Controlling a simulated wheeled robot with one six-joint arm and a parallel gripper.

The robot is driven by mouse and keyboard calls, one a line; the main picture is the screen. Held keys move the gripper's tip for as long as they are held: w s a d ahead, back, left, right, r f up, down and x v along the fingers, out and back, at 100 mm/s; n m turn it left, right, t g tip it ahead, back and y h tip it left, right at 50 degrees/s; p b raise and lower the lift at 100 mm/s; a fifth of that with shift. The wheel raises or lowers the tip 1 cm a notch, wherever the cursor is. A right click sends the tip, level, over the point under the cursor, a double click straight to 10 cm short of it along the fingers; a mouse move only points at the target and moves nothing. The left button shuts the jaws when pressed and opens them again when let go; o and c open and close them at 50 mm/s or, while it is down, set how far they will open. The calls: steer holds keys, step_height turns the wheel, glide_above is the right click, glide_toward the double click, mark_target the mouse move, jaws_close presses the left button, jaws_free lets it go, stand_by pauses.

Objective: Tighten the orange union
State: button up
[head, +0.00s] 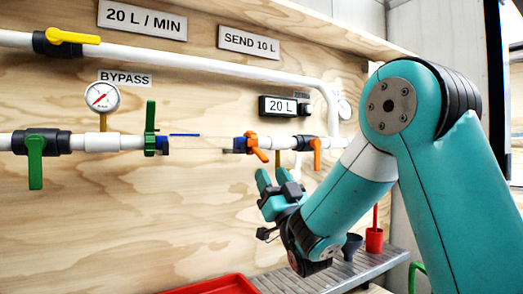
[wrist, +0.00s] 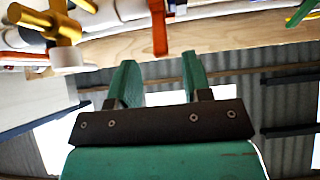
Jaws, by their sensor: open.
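The orange union (head: 257,145) is a winged orange piece beside a dark blue fitting on the lower white pipe, in the middle of the head view. Its wings slant. My gripper (head: 277,180) is below and slightly right of it, apart from it, with open, empty fingers pointing up. In the wrist view my gripper (wrist: 160,70) shows two teal fingers with a clear gap. An orange bar (wrist: 159,28) hangs beyond the fingertips there; I cannot tell whether it is the union or the valve handle.
An orange valve handle (head: 316,153) hangs just right of the union. A green union (head: 150,128) and a green valve handle (head: 35,162) are on the left. A brass fitting (wrist: 55,22) shows in the wrist view. A red tray (head: 215,285) and a red cup (head: 374,240) are below.

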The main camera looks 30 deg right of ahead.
mark_target(261, 154)
steer(key=p+x, duration=0.1)
steer(key=x, duration=0.5)
steer(key=shift+w+r+p, duration=0.25)
steer(key=shift+p, duration=0.15)
steer(key=shift+c, duration=0.3)
jaws_close()
